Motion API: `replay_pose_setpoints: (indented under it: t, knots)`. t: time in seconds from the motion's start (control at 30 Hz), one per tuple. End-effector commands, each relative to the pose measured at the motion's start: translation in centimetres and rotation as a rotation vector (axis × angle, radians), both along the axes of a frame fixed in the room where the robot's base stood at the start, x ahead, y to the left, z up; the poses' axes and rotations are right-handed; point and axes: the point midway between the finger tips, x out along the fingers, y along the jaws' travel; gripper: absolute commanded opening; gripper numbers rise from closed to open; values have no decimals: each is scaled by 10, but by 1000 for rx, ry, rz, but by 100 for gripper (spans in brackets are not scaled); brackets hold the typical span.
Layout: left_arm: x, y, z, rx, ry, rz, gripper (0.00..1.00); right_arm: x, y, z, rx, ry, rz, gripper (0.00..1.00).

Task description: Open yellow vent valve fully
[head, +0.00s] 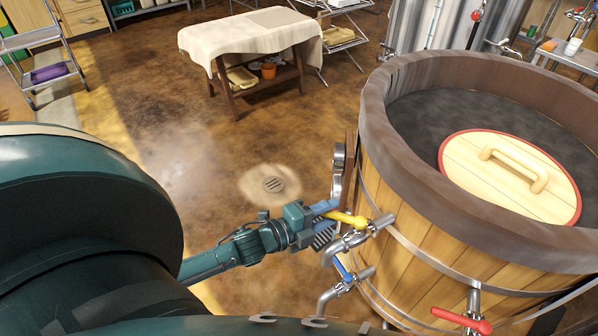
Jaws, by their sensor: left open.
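The yellow vent valve (346,218) is a yellow lever on a metal tap (352,240) on the left side of the wooden tub (420,225). The lever points left and slightly up, away from the tub wall. My left gripper (325,212) is at the outer end of the yellow lever, with its fingers close around or beside it. It is open; I cannot tell whether it touches the lever. My right gripper does not show.
A blue-handled tap (343,270) sits just below the yellow one, and a red-handled tap (462,319) is at lower right. A round wooden lid (505,190) lies inside the tub. A cloth-covered table (250,38) stands behind. The brown floor around the drain (274,184) is clear.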

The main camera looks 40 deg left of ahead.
Motion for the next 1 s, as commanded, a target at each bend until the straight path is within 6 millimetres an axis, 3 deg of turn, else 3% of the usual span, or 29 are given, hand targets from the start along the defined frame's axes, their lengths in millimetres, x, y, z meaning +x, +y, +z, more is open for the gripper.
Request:
replay_pose_setpoints:
  t: [0.3, 0.5, 0.9, 1.0]
  knots:
    - [-63, 25, 8, 0, 5, 1, 41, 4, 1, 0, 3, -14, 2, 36]
    - [-86, 35, 14, 0, 2, 0, 41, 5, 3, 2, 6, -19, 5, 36]
    - [-94, 38, 16, 0, 0, 0, 41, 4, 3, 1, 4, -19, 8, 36]
    - [-94, 37, 15, -16, 9, 9, 34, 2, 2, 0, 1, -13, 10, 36]
